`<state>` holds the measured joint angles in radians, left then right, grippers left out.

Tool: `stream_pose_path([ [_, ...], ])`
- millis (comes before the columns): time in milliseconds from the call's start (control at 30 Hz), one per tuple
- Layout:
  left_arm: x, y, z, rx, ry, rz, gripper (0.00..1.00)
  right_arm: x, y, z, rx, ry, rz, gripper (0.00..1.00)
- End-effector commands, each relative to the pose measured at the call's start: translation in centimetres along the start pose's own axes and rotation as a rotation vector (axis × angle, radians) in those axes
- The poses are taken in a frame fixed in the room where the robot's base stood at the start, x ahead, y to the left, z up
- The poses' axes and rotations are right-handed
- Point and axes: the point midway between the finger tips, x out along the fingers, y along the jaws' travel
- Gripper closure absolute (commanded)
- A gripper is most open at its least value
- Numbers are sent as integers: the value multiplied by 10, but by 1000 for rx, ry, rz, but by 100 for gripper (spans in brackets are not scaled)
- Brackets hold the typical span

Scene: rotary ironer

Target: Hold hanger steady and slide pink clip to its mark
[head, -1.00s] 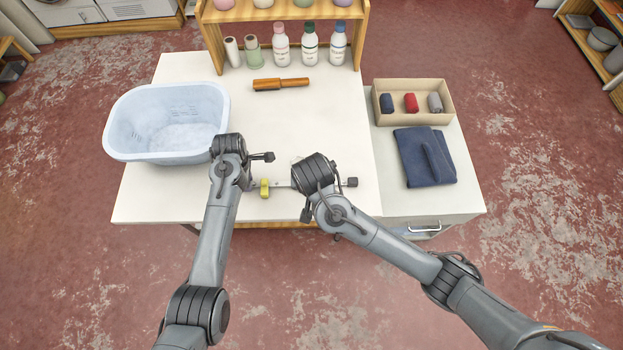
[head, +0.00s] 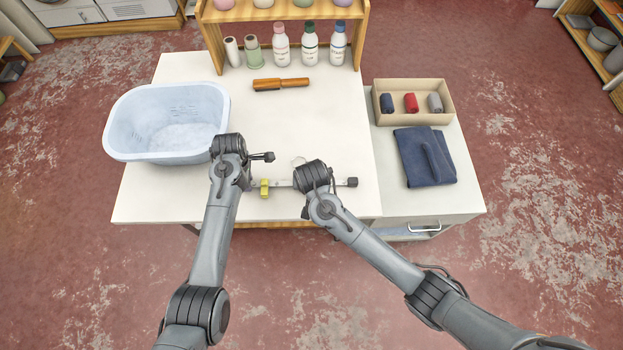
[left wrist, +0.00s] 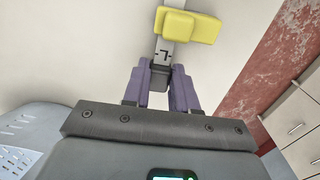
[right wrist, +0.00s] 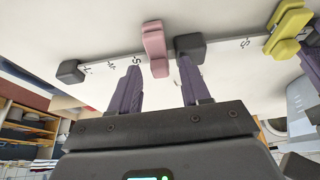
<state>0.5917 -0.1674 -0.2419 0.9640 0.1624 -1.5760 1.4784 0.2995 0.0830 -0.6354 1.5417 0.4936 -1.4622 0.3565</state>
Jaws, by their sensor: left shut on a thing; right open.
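The hanger is a pale grey bar that lies across the front of the table in the head view (head: 283,184). My left gripper (left wrist: 160,74) is shut on its dark left end, beside a yellow clip (left wrist: 190,24) and a letter mark. In the right wrist view the pink clip (right wrist: 154,48) sits on the bar (right wrist: 222,48) between a dark middle block (right wrist: 190,46) and several letter marks. My right gripper (right wrist: 158,68) is open, its fingers on either side of the pink clip; contact cannot be told. In the head view my right arm hides the pink clip.
A pale blue basin (head: 118,125) stands at the left, close to my left arm. A wooden-handled tool (head: 281,84) and a shelf with bottles (head: 310,50) are behind. A box of rolled cloths (head: 385,87) and folded blue cloth (head: 420,165) are at the right. The table centre is clear.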

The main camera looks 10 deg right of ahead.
Motion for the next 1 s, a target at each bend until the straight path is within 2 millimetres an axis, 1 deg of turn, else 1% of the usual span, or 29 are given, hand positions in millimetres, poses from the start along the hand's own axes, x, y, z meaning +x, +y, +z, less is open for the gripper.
stream_pose_path([
  [33, 0, 0, 0, 0, 0, 0, 100, 0, 0, 0, 0, 0, 0, 58],
  [300, 0, 0, 0, 0, 0, 0, 100, 0, 0, 0, 0, 0, 0, 99],
  [567, 0, 0, 0, 0, 0, 0, 100, 0, 0, 0, 0, 0, 0, 100],
  [633, 0, 0, 0, 0, 0, 0, 100, 0, 3, 0, 1, 0, 0, 100],
  [733, 0, 0, 0, 0, 0, 0, 100, 0, 18, 0, 2, -1, 1, 100],
  [900, 0, 0, 0, 0, 0, 0, 100, 0, 52, 1, 2, -2, 1, 100],
  [1000, 0, 0, 0, -1, 0, 0, 100, 0, 63, 0, 1, 0, 0, 100],
])
